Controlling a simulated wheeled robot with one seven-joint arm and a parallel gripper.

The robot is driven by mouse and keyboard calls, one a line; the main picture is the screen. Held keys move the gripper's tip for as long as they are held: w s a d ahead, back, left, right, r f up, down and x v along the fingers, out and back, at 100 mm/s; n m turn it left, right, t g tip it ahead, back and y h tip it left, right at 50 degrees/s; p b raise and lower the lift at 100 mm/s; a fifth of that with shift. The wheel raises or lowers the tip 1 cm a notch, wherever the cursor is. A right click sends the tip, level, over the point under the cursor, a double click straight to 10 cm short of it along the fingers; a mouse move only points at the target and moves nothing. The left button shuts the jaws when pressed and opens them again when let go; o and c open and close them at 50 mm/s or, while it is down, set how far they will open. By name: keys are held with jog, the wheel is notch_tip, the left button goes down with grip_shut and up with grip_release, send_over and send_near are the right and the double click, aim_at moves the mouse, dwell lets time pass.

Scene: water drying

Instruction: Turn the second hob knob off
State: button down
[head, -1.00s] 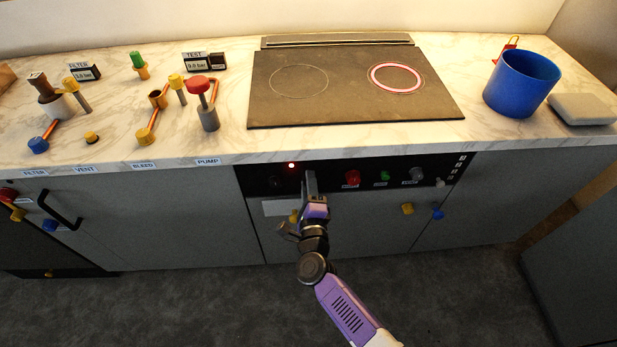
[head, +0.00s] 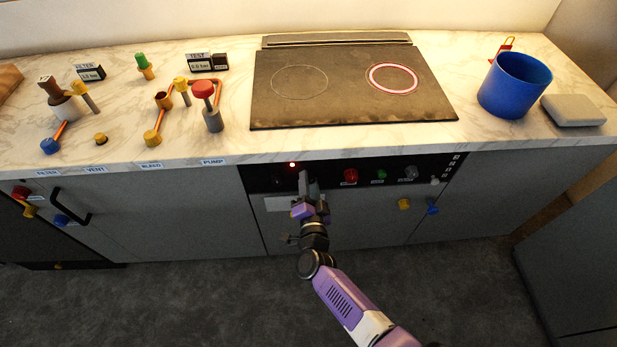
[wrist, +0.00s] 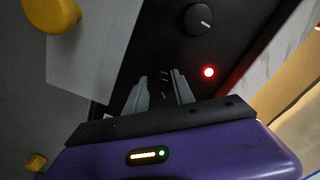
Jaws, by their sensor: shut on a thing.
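The black control panel (head: 328,174) runs under the counter's front edge. My gripper (head: 305,178) is at the panel, just right of a black knob (head: 277,181) and below a lit red lamp (head: 292,165). In the wrist view, my gripper (wrist: 162,88) has its grey fingers close around a dark knob, the second hob knob, which is mostly hidden between them. The neighbouring black knob (wrist: 199,19) with a white mark and the red lamp (wrist: 208,72) are clear of the fingers. On the hob (head: 350,95), the right ring (head: 393,79) glows red; the left ring is dark.
Red (head: 351,176), green (head: 380,175) and grey (head: 411,172) knobs lie right of my gripper. Yellow (head: 404,204) and blue (head: 432,206) knobs are below. A blue pot (head: 514,87) and several valves stand on the counter (head: 180,143).

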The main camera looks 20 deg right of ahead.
jog(key=n+p, duration=0.1)
jog(key=n, duration=0.3)
jog(key=shift+f+n+p, duration=0.1)
jog(key=shift+n+p, duration=0.5)
jog(key=shift+n, duration=1.1)
jog(key=c, duration=1.1)
grip_release()
jog(key=shift+o, duration=0.2)
jog(key=p+v, duration=0.1)
jog(key=v, duration=0.6)
jog(key=shift+s, duration=0.4)
